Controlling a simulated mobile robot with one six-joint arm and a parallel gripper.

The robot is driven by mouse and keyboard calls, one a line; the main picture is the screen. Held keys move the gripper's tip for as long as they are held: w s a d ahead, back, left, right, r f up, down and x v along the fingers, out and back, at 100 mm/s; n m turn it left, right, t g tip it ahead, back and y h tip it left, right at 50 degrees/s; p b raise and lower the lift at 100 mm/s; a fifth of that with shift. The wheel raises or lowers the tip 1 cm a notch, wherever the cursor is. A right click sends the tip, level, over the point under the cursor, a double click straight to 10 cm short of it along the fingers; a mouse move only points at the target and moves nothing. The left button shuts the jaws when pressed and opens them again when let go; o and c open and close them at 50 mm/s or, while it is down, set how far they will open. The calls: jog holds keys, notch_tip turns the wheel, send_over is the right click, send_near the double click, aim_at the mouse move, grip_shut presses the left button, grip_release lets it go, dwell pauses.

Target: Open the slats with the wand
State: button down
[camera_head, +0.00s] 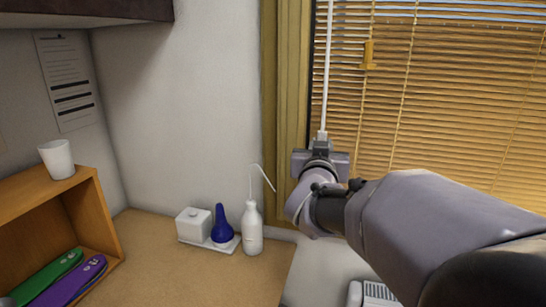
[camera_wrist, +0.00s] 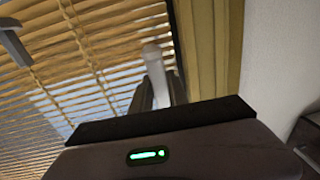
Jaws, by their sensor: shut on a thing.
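The white wand (camera_head: 327,65) hangs in front of the left side of the window blind. My gripper (camera_head: 321,142) is shut on the wand's lower end. In the wrist view the wand (camera_wrist: 154,62) shows as a pale rounded rod between my fingers, blurred and seen nearly end-on. The tan slats (camera_head: 450,95) are tilted, with thin dark gaps between them in the head view. In the wrist view the slats (camera_wrist: 95,60) show brighter gaps with daylight toward the lower left. My arm hides the lower part of the blind in the head view.
A yellow-tan cord pull (camera_head: 368,55) hangs before the slats. A tan curtain (camera_head: 283,110) stands left of the window. A white bottle with a bent spout (camera_head: 252,230), a blue bulb (camera_head: 221,226) and a white box (camera_head: 194,224) stand on the counter (camera_head: 165,262) below.

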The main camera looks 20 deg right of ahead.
jog(key=m+g+h+p, duration=0.2)
jog(key=h+p, duration=0.1)
jog(key=shift+w+a+r+m+g, duration=0.1)
jog(key=shift+r+m+g, duration=0.2)
jog(key=shift+r+m, duration=0.1)
jog(key=shift+f+m+g+h+p, duration=0.2)
jog(key=shift+m+g+h+p, duration=1.05)
jog(key=shift+m+g+h, duration=1.15)
jog(key=shift+g, duration=0.4)
jog(key=c, duration=1.3)
grip_release()
jog(key=shift+f, duration=0.1)
jog(key=p+v, duration=0.2)
jog(key=v, duration=1.5)
